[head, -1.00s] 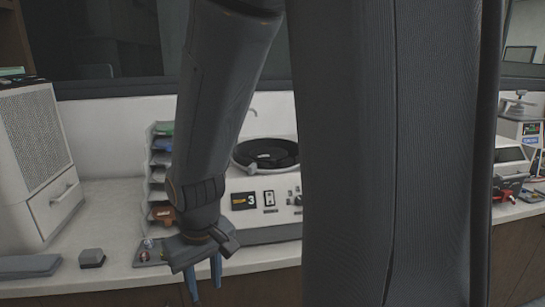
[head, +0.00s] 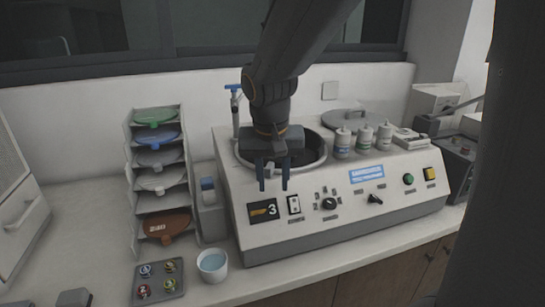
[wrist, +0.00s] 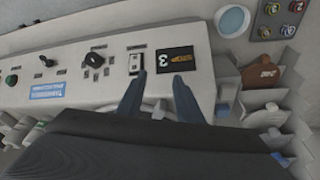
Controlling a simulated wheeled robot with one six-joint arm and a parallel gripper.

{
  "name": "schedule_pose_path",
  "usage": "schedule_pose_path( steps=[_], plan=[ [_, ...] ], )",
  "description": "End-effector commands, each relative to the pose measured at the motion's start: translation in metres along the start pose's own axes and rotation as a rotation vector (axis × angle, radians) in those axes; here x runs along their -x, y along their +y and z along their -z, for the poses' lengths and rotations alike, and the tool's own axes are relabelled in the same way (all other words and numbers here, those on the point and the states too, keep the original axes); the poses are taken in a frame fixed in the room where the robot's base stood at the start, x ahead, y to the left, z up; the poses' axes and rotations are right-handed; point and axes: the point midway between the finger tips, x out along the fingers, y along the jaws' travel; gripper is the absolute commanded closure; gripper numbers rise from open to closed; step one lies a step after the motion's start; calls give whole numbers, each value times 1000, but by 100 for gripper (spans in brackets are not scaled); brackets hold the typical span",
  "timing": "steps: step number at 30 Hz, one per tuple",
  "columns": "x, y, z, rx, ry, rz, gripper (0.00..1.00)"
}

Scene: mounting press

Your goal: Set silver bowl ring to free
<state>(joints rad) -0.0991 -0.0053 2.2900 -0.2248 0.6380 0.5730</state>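The silver bowl ring (head: 322,163) is the metal rim around the dark round bowl in the top of the white polishing machine (head: 345,205). My gripper (head: 273,187) hangs in front of the left part of the bowl and hides part of the ring. In the wrist view my gripper (wrist: 159,78) points across the front panel, near the "3" display (wrist: 177,60) and a white switch (wrist: 136,61). Most of the ring is hidden there behind the gripper body. I cannot tell the ring's setting.
Several white bottles (head: 363,140) and a round grey lid (head: 356,120) are on the machine top. A rack of coloured discs (head: 160,160) stands left. A white cup (head: 212,264) and a small tray (head: 158,282) sit in front of it. A blue-topped tap (head: 235,105) rises behind the bowl.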

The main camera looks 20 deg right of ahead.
Motion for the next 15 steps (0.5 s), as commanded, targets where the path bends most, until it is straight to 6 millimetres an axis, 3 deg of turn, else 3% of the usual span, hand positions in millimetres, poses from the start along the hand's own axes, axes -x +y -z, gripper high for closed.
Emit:
schedule_pose_path(
  steps=[1, 3, 7, 11, 15],
  plan=[
    [20, -6, 19, -47, 34, -9, 67],
    [40, -10, 38, -115, 69, -25, 67],
    [63, -15, 60, -201, 113, -40, 67],
    [63, -15, 66, -229, 124, -46, 67],
    [44, -14, 67, -230, 120, -48, 67]
  ],
)
